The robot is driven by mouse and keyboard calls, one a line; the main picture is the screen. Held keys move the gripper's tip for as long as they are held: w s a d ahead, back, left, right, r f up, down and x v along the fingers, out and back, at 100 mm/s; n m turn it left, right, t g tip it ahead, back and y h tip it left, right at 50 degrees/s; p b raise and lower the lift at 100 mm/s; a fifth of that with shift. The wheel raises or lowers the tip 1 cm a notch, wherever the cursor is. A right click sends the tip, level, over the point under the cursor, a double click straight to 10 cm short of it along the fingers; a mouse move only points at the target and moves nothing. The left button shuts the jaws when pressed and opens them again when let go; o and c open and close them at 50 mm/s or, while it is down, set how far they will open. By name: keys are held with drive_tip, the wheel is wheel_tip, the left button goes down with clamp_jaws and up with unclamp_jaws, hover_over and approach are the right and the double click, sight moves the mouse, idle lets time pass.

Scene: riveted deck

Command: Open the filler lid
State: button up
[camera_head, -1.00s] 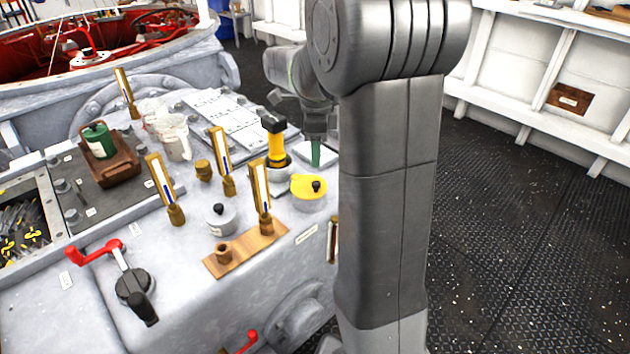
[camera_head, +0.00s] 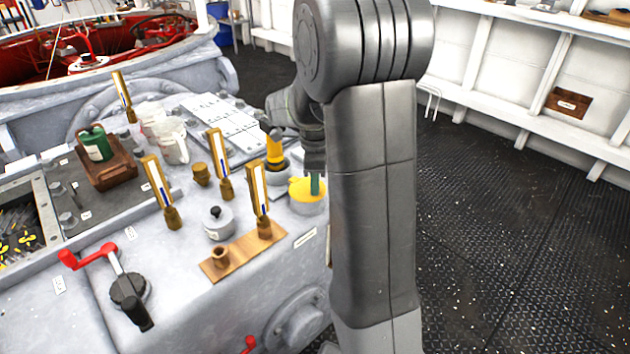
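A round yellow lid (camera_head: 300,193) sits on a grey cylindrical neck (camera_head: 307,208) at the right edge of the grey deck housing; it looks closed. My gripper (camera_head: 315,185) points down at this lid, with a green finger in front of or touching its right part. The lid's black knob is hidden behind the gripper. Only one finger shows clearly, so I cannot tell whether the gripper is open or shut on the knob. A second lid, grey with a black knob (camera_head: 217,221), sits on the housing to the left. I cannot read which one is labelled filler.
A yellow post (camera_head: 275,150) stands just behind the yellow lid, partly covered by my arm. A red-handled crank (camera_head: 120,275) is front left. Open dark floor lies to the right.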

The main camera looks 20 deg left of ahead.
sight(303, 186)
clamp_jaws()
drive_tip(key=shift+r+p, duration=0.2)
drive_tip(key=shift+p, duration=0.1)
drive_tip(key=r+h+p, duration=0.1)
drive_tip(key=p, duration=0.1)
drive_tip(key=a+r+h+p, duration=0.1)
drive_tip(key=p, duration=0.2)
drive_tip(key=shift+w+g+p, duration=0.2)
drive_tip(key=shift+g+p, duration=0.15)
drive_tip(key=shift+g, duration=0.05)
drive_tip(key=h+p, duration=0.1)
drive_tip(key=p, duration=0.1)
drive_tip(key=a+r+g+h+p, duration=0.1)
drive_tip(key=p, duration=0.1)
drive_tip(key=shift+w+a, duration=0.15)
drive_tip(key=shift+w, duration=0.1)
drive_tip(key=shift+w+a+r+p, duration=0.15)
drive_tip(key=shift+a+r+p, duration=0.15)
drive_tip(key=shift+p, duration=0.05)
drive_tip(key=shift+w+a+r, duration=0.25)
drive_tip(key=shift+a, duration=0.35)
